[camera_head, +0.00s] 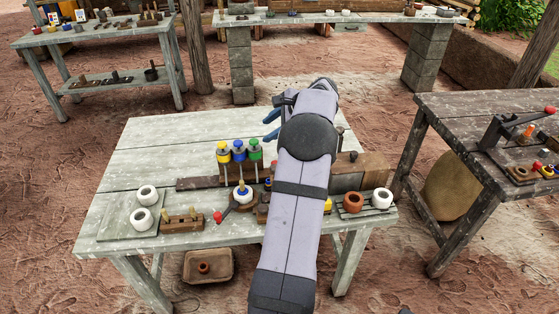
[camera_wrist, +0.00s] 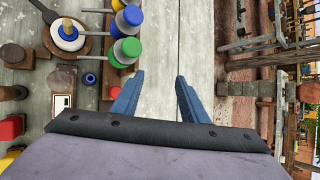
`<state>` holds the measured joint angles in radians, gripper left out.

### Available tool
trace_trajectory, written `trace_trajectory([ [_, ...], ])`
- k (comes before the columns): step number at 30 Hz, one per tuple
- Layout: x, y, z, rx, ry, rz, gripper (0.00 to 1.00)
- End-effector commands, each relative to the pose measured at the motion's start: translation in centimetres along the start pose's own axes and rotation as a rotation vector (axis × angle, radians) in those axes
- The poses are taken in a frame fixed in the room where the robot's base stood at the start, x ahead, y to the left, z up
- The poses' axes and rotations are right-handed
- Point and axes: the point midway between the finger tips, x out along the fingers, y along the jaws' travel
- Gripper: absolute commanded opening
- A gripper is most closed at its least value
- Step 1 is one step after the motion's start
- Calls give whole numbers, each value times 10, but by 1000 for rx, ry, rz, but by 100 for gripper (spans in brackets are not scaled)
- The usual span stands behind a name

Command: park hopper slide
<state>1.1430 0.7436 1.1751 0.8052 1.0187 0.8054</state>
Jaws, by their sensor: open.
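I cannot tell for certain which part is the hopper slide. Three small hoppers with yellow (camera_head: 223,152), blue (camera_head: 238,150) and green (camera_head: 254,149) bodies stand in a row at the middle of the table. A flat dark wooden rail (camera_head: 197,184) lies at their foot and runs left. The blue hopper (camera_wrist: 130,18) and green hopper (camera_wrist: 125,50) also show in the wrist view, left of my fingers. My gripper (camera_wrist: 160,76) is open and empty, above bare tabletop behind the hoppers. My arm hides part of the table right of the green hopper.
A wooden box (camera_head: 362,172), a brown ring (camera_head: 353,201) and a white ring (camera_head: 382,198) are at the right. The back left tabletop is clear.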

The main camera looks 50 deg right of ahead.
Motion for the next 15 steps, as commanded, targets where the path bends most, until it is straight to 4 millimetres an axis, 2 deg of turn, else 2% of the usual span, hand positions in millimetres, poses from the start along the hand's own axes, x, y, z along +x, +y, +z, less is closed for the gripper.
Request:
trace_trajectory([
  [1, -3, 9, -22, 108, -22, 27, 40],
  [6, -10, 46, -62, 410, -97, 139, 40],
  [10, -15, 62, -75, 531, -125, 188, 40],
  [15, -17, 70, -80, 585, -136, 210, 40],
])
